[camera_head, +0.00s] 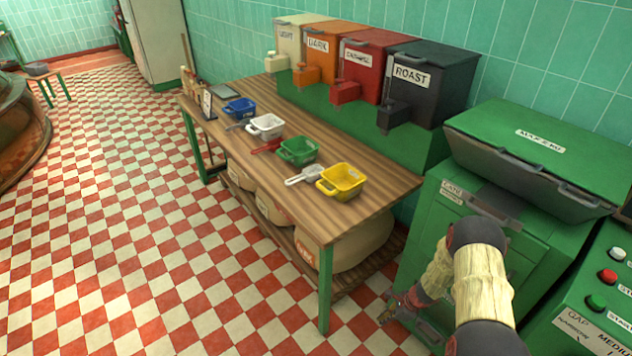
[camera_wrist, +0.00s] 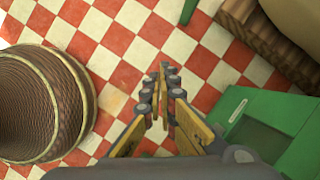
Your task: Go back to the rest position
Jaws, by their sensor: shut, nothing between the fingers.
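My gripper (camera_wrist: 162,78) points down over the red and white checkered floor in the wrist view, its fingertips together with nothing between them. In the head view my gripper (camera_head: 392,303) is small and partly hidden, low in front of the green cabinet (camera_head: 447,240) and to the right of the wooden table (camera_head: 345,225). My arm reaches down in front of that cabinet.
Blue (camera_head: 239,108), white (camera_head: 265,126), green (camera_head: 299,151) and yellow (camera_head: 342,181) containers stand on the table, below the ROAST bin (camera_head: 430,85). A green control panel (camera_head: 597,300) is at right. A woven round container (camera_wrist: 40,105) stands left in the wrist view.

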